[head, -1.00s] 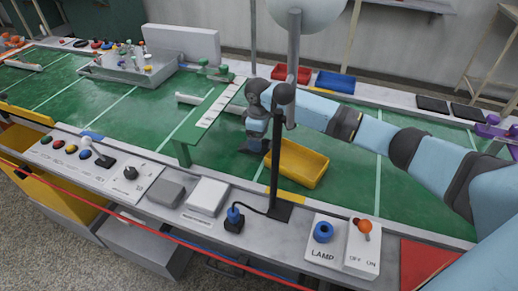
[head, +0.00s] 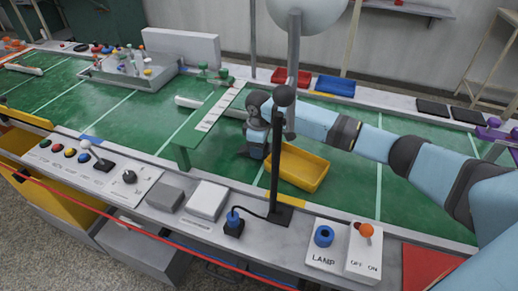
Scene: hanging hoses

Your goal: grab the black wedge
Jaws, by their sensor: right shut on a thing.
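My right gripper (head: 250,152) points down over the green table, just left of the yellow tray. It is shut on a small dark thing, which I take to be the black wedge (head: 243,152). Only a little of it shows at the fingertips, dark against dark fingers, so its shape is not clear. I cannot tell whether it touches the table. My left gripper is not in view.
The yellow tray (head: 319,177) lies close to the right of my gripper. A green raised strip (head: 186,150) stands to its left. A black post (head: 275,165) rises in front. Red (head: 292,77) and blue (head: 335,85) trays lie behind.

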